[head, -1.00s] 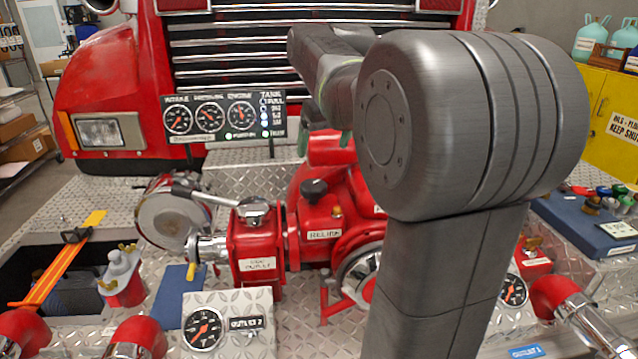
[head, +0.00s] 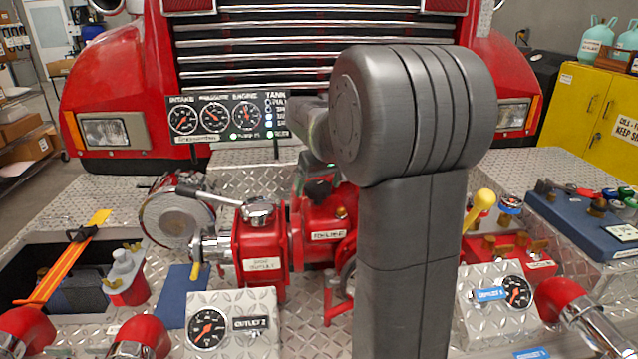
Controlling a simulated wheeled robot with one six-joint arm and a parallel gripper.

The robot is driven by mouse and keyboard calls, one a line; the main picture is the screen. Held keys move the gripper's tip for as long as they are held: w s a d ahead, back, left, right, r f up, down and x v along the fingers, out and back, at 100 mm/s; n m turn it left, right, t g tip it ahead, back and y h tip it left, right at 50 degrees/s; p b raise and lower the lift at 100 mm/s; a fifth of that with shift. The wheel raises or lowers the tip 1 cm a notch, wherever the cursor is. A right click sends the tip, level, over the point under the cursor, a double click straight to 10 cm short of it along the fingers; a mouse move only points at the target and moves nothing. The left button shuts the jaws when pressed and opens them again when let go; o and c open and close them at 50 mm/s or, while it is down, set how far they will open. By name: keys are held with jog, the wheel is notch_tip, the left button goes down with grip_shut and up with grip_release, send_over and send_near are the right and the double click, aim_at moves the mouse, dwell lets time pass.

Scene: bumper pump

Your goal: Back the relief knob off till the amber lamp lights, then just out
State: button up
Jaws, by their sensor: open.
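The black relief knob (head: 318,190) stands on top of the red pump body (head: 313,225), just above the white RELIEF label (head: 328,235). My gripper (head: 321,173) is small and dark, directly over the knob, with its fingers at or around the knob's top. It is open; whether the fingers touch the knob cannot be told. A small amber lamp (head: 341,212) sits on the housing right of the knob. Whether it is lit is unclear. My own arm hides the right side of the pump.
A gauge panel (head: 228,118) stands behind the pump. A silver lever (head: 208,198) tops the outlet valve at left. An Outlet 2 gauge box (head: 235,322) is in front. A yellow-handled lever (head: 479,208) and another gauge box (head: 497,300) stand at right.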

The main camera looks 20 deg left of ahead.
jog(key=c, duration=1)
jog(key=shift+o, duration=0.2)
jog(key=shift+r+n, duration=0.1)
jog(key=shift+n, duration=0.2)
jog(key=shift+n+p, duration=0.3)
jog(key=shift+p, duration=0.15)
jog(key=shift+w+n+g+y+p, duration=0.1)
jog(key=shift+n+g+y+p, duration=0.45)
jog(key=shift+n, duration=0.75)
jog(key=o, duration=1)
jog(key=shift+h, duration=0.25)
jog(key=shift+c, duration=0.2)
